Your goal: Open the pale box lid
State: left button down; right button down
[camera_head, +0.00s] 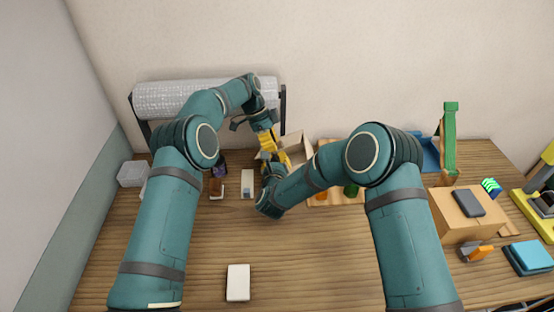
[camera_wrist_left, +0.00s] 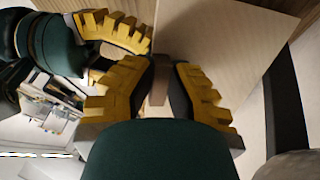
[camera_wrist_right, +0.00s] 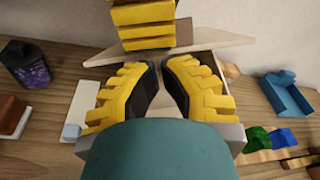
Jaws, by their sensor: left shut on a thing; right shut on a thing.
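The pale box (camera_head: 297,150) stands at the back middle of the table, partly hidden by my arms. Its pale lid shows as a flat panel in the left wrist view (camera_wrist_left: 225,30) and as a tilted panel above the box in the right wrist view (camera_wrist_right: 210,46). My left gripper (camera_head: 268,140) has its yellow fingers closed around a narrow tan piece at the lid (camera_wrist_left: 160,82). My right gripper (camera_head: 284,160) is just below and in front, closed at the box; its fingers (camera_wrist_right: 161,68) hide the exact contact. The two grippers are very close together.
A white roll (camera_head: 180,97) on a dark stand is behind my left arm. A dark bottle (camera_wrist_right: 26,64) stands left of the box; a blue tray (camera_wrist_right: 286,93) lies right. A white block (camera_head: 238,282) lies in front.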

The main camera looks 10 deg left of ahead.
jog(key=shift+w+a+r, duration=0.2)
jog(key=shift+r, duration=0.25)
jog(key=shift+w+a+r, duration=0.15)
jog(key=shift+a+r, duration=0.05)
jog(key=shift+r, duration=0.2)
pick_arm(q)
jog(key=shift+s+f, duration=0.1)
pick_arm(e)
jog(key=shift+r, duration=0.1)
pick_arm(q)
jog(key=c, duration=0.9)
grip_release()
jog(key=shift+d, duration=0.1)
jog(key=shift+c, duration=0.2)
pick_arm(e)
jog(key=shift+a+r, duration=0.1)
pick_arm(q)
jog(key=v, duration=0.5)
jog(key=shift+a+r, duration=0.25)
jog(key=shift+r, duration=0.05)
pick_arm(e)
jog(key=shift+f, duration=0.25)
pick_arm(q)
jog(key=shift+v, duration=1.2)
